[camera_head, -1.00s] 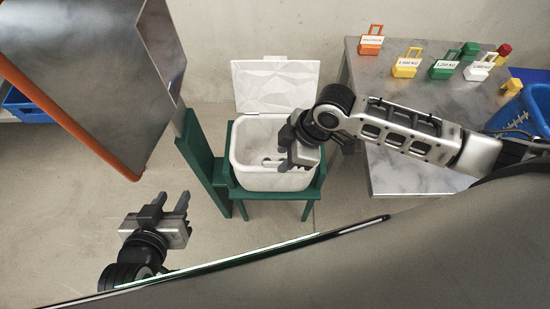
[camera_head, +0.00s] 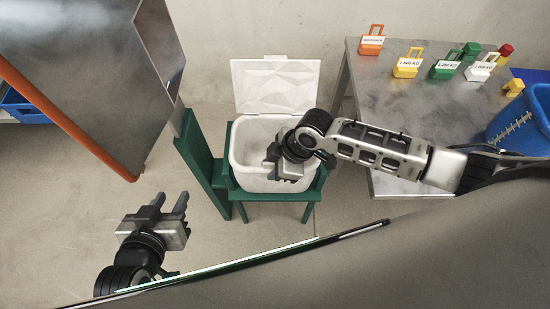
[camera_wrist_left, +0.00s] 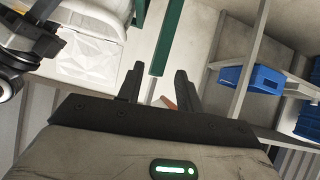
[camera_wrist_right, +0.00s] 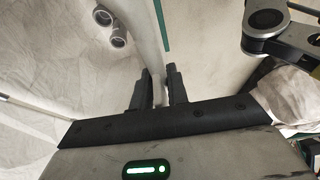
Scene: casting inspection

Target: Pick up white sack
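No thing in view is clearly a sack. A white tub (camera_head: 240,175) with its lid (camera_head: 275,85) raised stands on a green chair-like stand, and a small white handled block (camera_head: 480,70) with a label stands on the table. My right gripper (camera_head: 271,163) is low at the tub's front side. In the right wrist view, a pale strip, apparently the tub's front rim (camera_wrist_right: 147,35), lies between its fingers (camera_wrist_right: 158,88). Whether they touch it, I cannot tell. My left gripper (camera_head: 172,205) is open and empty, left of the tub.
Orange, yellow and green handled blocks line the grey table (camera_head: 390,100), with a blue bin (camera_head: 520,125) at its right. The green stand (camera_head: 208,168) has a tall panel left of the tub. A large grey panel with orange edge hangs at upper left.

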